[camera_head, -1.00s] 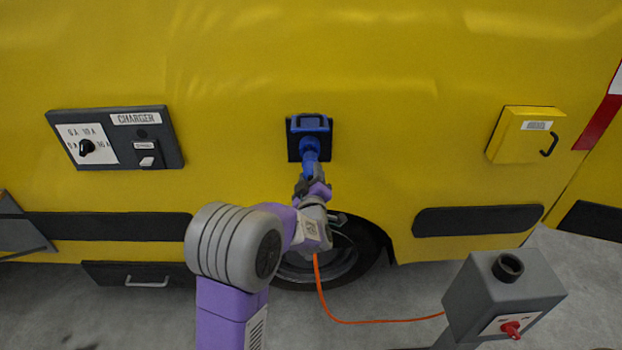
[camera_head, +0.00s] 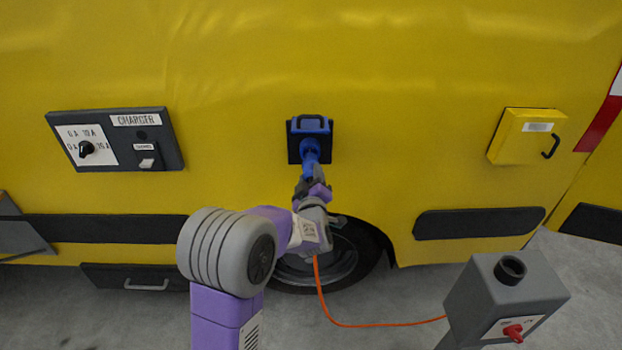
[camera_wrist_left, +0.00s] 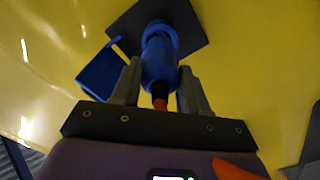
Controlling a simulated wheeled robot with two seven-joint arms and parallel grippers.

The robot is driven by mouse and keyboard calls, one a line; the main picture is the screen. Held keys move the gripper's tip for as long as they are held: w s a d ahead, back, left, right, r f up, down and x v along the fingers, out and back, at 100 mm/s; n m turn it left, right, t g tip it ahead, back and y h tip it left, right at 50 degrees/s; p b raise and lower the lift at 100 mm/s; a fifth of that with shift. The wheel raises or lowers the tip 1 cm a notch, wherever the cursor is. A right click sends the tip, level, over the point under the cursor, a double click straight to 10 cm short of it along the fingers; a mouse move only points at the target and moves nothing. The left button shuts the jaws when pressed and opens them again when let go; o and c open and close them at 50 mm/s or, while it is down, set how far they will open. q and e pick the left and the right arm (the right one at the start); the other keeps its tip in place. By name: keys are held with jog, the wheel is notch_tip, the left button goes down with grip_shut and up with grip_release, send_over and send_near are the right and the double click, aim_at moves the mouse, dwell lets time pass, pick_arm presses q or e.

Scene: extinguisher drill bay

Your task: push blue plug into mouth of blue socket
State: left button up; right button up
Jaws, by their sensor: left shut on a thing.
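The blue socket (camera_head: 309,124) sits on a black square plate on the yellow vehicle side, with its blue lid (camera_wrist_left: 104,70) swung open. The blue plug (camera_head: 311,168) is lined up with the socket, and its front end meets the socket mouth. I cannot tell how deep it sits. In the left wrist view the plug (camera_wrist_left: 158,66) lies between the two grey fingers, its front at the socket collar (camera_wrist_left: 160,33). My left gripper (camera_head: 313,184) is shut on the plug from below. My right gripper is not in view.
An orange cable (camera_head: 375,325) hangs below my left gripper and runs to a grey post (camera_head: 505,295) at lower right. A charger panel (camera_head: 115,139) is at left, a yellow box (camera_head: 522,136) at right. A wheel (camera_head: 335,262) is behind my wrist.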

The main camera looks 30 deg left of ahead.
aim_at(311, 165)
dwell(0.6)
pick_arm(q)
jog(key=shift+b+x, duration=0.75)
jog(key=shift+x, duration=1.95)
jog(key=o, duration=1.4)
jog(key=shift+c, duration=0.2)
